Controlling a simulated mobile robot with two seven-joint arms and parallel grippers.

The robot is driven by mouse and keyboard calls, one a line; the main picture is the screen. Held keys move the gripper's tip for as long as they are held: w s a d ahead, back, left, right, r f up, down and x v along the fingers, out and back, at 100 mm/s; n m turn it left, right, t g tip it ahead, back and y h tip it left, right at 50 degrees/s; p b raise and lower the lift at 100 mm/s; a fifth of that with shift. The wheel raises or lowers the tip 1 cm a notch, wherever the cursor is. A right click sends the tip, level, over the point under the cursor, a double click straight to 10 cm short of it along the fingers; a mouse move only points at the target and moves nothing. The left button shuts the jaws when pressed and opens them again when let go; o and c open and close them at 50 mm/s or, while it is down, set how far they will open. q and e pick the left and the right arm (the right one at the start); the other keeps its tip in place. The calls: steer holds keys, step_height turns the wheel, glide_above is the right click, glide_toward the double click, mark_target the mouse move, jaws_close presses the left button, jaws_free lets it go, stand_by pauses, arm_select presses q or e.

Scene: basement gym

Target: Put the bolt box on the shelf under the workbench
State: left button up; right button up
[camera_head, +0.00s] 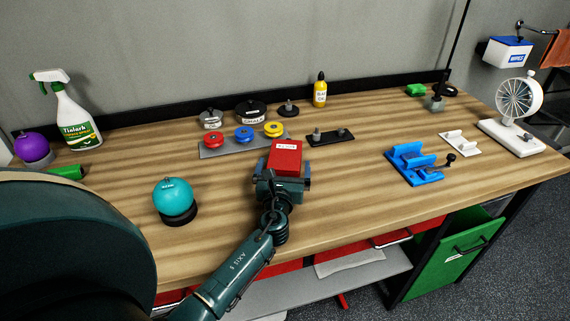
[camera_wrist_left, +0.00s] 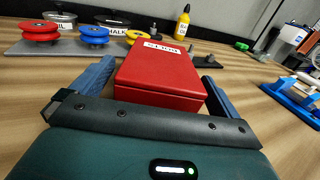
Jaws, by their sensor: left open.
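The bolt box, a red box with a white label (camera_head: 286,158), stands on the wooden workbench (camera_head: 340,190) near the middle. It also shows large in the left wrist view (camera_wrist_left: 165,77). My left gripper (camera_head: 281,180) is open at the near side of the box. Its two blue fingers (camera_wrist_left: 152,88) lie left and right of the box, with narrow gaps visible. The box rests on the bench top. The grey shelf (camera_head: 376,268) shows partly below the bench's front edge; my left arm hides part of it. My right gripper is out of view.
Behind the box are red, blue and yellow discs on a grey plate (camera_head: 214,152) and a dark plate with knobs (camera_head: 330,138). A teal ball (camera_head: 174,198) stands left, a blue fixture (camera_head: 414,165) right. Red drawers (camera_head: 412,232) and a green bin (camera_head: 458,258) are below.

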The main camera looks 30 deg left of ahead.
arm_select(q)
steer(key=shift+x, duration=1.4)
steer(key=shift+c, duration=0.4)
steer(key=c, duration=1.1)
